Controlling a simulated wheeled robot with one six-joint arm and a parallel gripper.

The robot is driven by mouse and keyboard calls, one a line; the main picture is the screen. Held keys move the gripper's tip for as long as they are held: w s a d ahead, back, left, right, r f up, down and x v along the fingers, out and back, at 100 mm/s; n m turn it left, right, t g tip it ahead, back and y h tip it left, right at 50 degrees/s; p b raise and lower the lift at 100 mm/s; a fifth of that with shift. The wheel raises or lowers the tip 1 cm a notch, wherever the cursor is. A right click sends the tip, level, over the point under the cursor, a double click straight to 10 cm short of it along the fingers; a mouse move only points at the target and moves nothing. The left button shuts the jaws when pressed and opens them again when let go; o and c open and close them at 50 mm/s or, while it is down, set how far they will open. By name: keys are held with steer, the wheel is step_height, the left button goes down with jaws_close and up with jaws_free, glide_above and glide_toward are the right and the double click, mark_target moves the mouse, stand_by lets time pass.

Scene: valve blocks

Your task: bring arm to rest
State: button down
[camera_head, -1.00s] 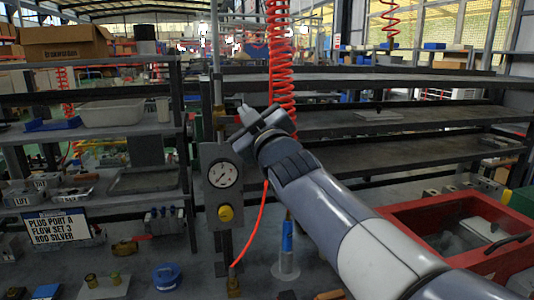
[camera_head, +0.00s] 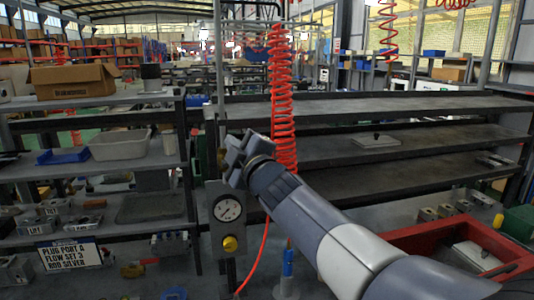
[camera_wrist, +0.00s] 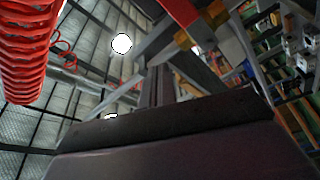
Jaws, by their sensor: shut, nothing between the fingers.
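My gripper (camera_head: 236,153) is raised at the end of my grey and white arm, in front of the upright pipe and just above the gauge panel in the head view. Its jaws are shut and empty. In the wrist view the shut fingers (camera_wrist: 160,86) point up towards the roof. The arm reaches in from the lower right of the head view.
A red coiled hose (camera_head: 282,100) hangs just right of my gripper and also fills the left of the wrist view (camera_wrist: 25,45). A pressure gauge (camera_head: 227,208) is below it. Shelves stand left and right; a red tray (camera_head: 480,228) is lower right.

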steer(key=a+n+g+p, duration=0.1)
steer(key=n+p, duration=0.1)
steer(key=a+r+n+p, duration=0.1)
steer(key=n+p, duration=0.1)
steer(key=p, duration=0.1)
steer(key=shift+s+a+r+n+g, duration=0.1)
steer(key=shift+a+n+g, duration=0.2)
steer(key=shift+g, duration=0.1)
steer(key=shift+a+f+n, duration=0.35)
steer(key=shift+n, duration=0.25)
